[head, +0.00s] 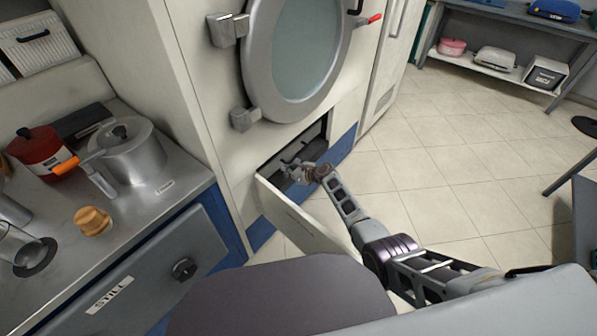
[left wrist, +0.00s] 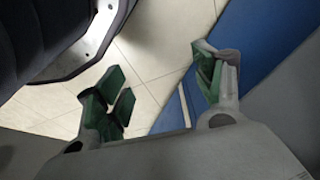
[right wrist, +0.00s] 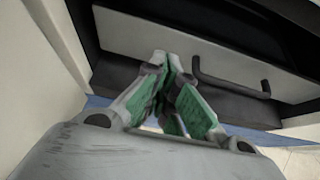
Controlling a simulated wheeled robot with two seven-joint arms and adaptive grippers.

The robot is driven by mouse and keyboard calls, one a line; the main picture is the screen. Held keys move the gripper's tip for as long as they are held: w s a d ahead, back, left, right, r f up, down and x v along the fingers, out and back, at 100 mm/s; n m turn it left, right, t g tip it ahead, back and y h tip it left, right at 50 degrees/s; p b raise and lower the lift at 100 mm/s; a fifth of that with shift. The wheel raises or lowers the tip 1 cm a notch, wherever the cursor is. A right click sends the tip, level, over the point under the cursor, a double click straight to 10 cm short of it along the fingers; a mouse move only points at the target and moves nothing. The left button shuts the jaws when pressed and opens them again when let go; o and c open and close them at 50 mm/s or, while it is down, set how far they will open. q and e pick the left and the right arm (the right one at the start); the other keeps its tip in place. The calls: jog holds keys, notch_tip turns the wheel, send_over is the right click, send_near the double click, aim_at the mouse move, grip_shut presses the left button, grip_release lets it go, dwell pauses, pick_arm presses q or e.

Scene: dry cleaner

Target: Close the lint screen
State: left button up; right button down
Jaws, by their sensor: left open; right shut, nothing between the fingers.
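The lint compartment is a dark low opening (head: 316,135) under the round door of the pale machine. Its cream flap (head: 290,215) stands swung out. Inside, in the right wrist view, is a pale panel (right wrist: 130,37) with a black bar handle (right wrist: 235,87), seemingly the lint screen. My right gripper (head: 290,172) is in front of the opening. In the right wrist view its shut, empty fingertips (right wrist: 167,60) are just left of the handle; I cannot tell whether they touch the panel. My left gripper (left wrist: 160,85) is open and empty, seen only in its wrist view, above the floor.
The round machine door (head: 295,60) is above the opening. A steel counter (head: 60,220) at left holds a grey pot (head: 130,155), a red pot (head: 42,150) and a wooden piece (head: 92,221). A shelf (head: 480,66) stands at the back right.

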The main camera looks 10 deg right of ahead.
pick_arm(q)
jog(key=s+a+f+p, duration=0.4)
jog(key=f, duration=0.6)
jog(key=shift+a+f+t, duration=0.2)
jog(key=shift+t, duration=0.2)
pick_arm(e)
jog(key=v, duration=0.6)
jog(key=shift+s+d+r, duration=0.2)
jog(key=shift+s, duration=0.1)
pick_arm(q)
jog(key=shift+d, duration=0.1)
pick_arm(e)
jog(key=shift+s, duration=0.1)
